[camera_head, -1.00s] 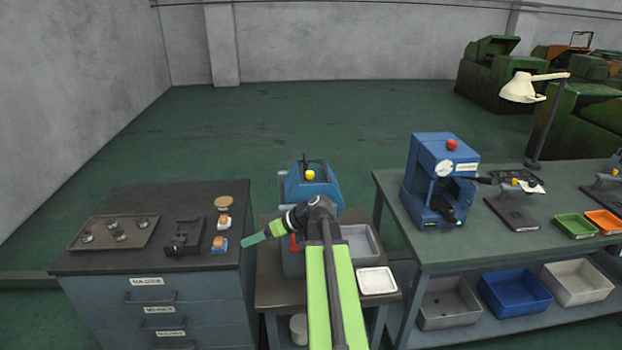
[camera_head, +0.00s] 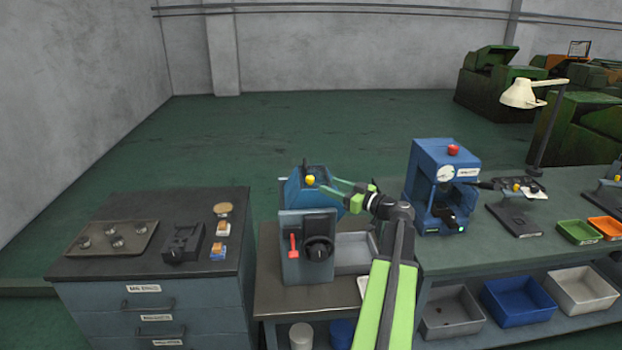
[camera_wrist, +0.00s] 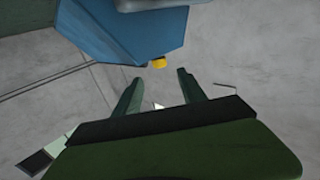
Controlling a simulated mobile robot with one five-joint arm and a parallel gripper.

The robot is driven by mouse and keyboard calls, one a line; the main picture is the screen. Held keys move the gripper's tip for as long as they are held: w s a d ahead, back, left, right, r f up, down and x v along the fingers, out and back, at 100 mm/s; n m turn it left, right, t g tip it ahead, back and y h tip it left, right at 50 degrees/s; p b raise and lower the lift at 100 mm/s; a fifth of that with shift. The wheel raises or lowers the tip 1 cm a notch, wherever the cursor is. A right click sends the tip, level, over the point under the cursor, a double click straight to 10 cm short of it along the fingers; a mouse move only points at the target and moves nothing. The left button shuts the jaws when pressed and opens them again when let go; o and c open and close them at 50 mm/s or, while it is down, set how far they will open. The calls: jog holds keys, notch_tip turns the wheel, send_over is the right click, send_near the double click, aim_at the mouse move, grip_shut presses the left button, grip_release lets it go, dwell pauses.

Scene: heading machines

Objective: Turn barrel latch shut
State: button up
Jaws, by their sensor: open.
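The small blue machine (camera_head: 303,199) stands on the low bench. Its grey front panel (camera_head: 291,271) carries a red T-shaped handle (camera_head: 292,245) and a round black knob (camera_head: 319,249). A yellow knob (camera_head: 310,180) and a dark upright part sit on top. Which part is the barrel latch I cannot tell. My gripper (camera_head: 329,187) is open and empty, just right of the machine's top, its fingers pointing left. In the wrist view, the blue housing (camera_wrist: 125,35) and the yellow knob (camera_wrist: 157,64) lie beyond the open fingertips (camera_wrist: 160,78); no contact is visible.
A grey tray (camera_head: 354,252) sits right of the machine. The drawer cabinet (camera_head: 150,270) at left bears a parts tray (camera_head: 112,239) and a dark fixture. The green-topped bench at right holds a taller blue press (camera_head: 436,160) close to my arm.

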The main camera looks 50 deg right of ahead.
aim_at(313, 179)
jog(key=w, duration=0.6)
jog(key=w+a, duration=0.1)
jog(key=w, duration=0.2)
jog(key=shift+w, duration=0.3)
